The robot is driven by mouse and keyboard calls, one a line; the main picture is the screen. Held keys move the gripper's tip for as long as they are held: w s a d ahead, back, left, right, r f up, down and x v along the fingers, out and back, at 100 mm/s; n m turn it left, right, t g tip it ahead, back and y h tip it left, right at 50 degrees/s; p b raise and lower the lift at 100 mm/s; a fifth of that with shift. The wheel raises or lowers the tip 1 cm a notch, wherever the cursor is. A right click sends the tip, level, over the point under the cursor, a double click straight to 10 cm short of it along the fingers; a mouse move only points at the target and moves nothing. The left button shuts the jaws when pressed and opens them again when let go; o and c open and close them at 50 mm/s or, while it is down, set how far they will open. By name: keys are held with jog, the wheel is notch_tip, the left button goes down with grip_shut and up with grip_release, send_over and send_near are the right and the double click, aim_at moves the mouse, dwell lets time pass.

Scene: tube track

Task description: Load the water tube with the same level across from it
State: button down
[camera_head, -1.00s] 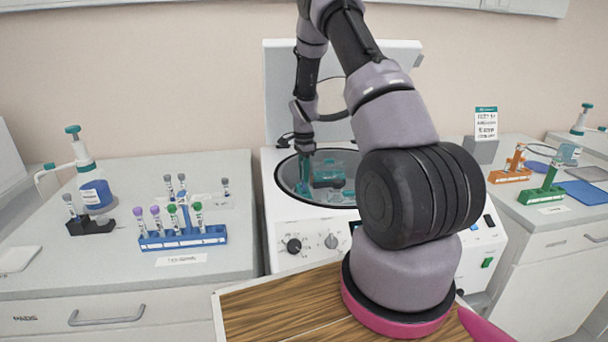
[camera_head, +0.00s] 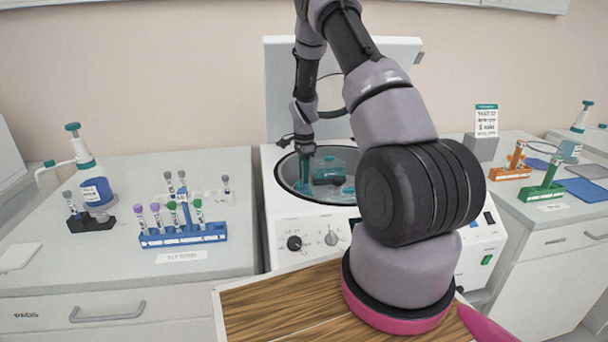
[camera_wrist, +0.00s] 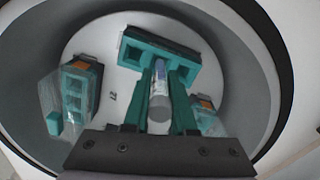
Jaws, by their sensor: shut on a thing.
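My gripper (camera_wrist: 159,100) is shut on a clear tube (camera_wrist: 160,88) with a grey end turned toward the wrist camera. The gripper reaches down into the round bowl of the white centrifuge (camera_head: 290,222), whose lid stands open. In the wrist view, the tube's far end points at a teal bucket (camera_wrist: 130,50) with square openings at the top of the bowl. I cannot tell whether the tube is inside an opening. Another teal bucket (camera_wrist: 76,92) with an orange mark is at the left, and a third (camera_wrist: 207,118) is partly hidden at the right. The tube's water level is not readable.
On the left counter, a blue rack (camera_head: 190,237) holds several tubes with coloured caps. Behind it a clear rack (camera_head: 210,196) holds grey-capped tubes, and a dispenser bottle (camera_head: 96,190) stands left. Orange (camera_head: 510,174) and green (camera_head: 540,194) racks stand on the right counter.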

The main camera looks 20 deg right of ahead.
jog(key=shift+f, duration=0.25)
jog(key=shift+f, duration=1.2)
jog(key=c, duration=0.7)
grip_release()
jog(key=shift+o, duration=0.2)
notch_tip(320, 180, up, 11)
jog(key=shift+f, duration=0.1)
jog(key=shift+s, duration=0.1)
